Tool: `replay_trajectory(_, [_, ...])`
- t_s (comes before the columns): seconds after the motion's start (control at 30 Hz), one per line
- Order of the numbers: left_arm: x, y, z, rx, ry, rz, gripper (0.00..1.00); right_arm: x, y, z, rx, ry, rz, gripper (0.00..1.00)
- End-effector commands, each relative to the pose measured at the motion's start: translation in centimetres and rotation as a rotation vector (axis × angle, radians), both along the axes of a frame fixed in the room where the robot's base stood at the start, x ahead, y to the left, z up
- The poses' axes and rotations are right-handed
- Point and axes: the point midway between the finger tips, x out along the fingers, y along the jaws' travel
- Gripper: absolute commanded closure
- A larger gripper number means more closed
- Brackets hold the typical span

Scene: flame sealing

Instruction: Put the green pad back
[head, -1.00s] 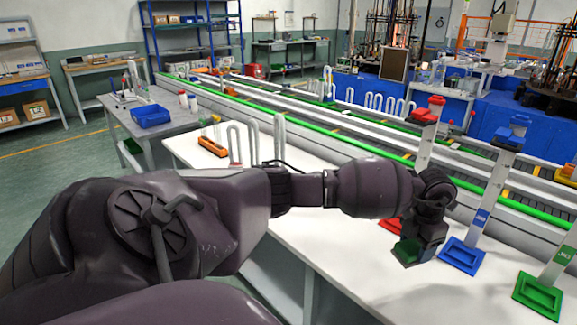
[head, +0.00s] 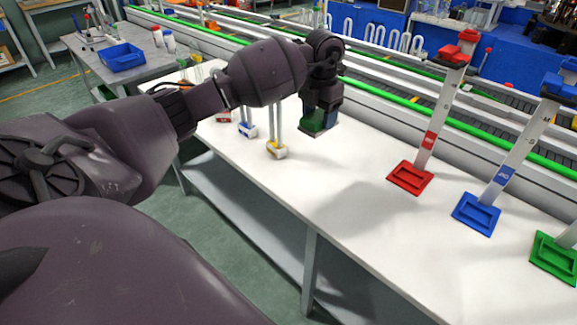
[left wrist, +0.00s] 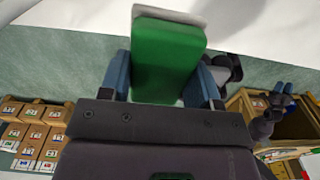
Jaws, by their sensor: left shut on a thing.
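The green pad (left wrist: 168,58) is a green block with a pale edge at its far end, held between the blue fingers of my left gripper (left wrist: 166,82) in the left wrist view. In the head view my left gripper (head: 321,119) hangs down over the white table, and a little of the pad's green (head: 314,121) shows at its tip. I cannot tell the pad's exact height above the table. The green-based stand (head: 556,258) is at the right edge, partly cut off. My right gripper does not show clearly in either view.
A red-based stand (head: 410,177) and a blue-based stand (head: 476,214) stand to the right. Bent glass tubes on a yellow base (head: 276,150) and a blue base (head: 247,130) are left of my gripper. The white table (head: 340,195) is clear in front. A conveyor (head: 440,122) runs behind.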

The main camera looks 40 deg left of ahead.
Motion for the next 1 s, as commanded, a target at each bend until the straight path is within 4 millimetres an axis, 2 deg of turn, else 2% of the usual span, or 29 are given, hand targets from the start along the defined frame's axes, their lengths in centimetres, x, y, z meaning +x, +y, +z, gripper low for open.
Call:
replay_trajectory(0.17, [-0.6,0.2,0.0,0.000,0.002,0.002,0.65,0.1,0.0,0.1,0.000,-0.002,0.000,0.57])
replay_trajectory(0.27, [-0.9,0.3,-0.8,0.000,0.003,0.004,0.65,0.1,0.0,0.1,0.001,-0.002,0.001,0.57])
replay_trajectory(0.8, [-1.0,0.2,-12.2,-0.002,0.006,0.005,0.65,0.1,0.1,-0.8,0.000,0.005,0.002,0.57])
replay_trajectory(1.0, [-0.9,0.3,-15.1,0.000,0.003,0.005,0.65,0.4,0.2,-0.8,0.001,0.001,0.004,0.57])
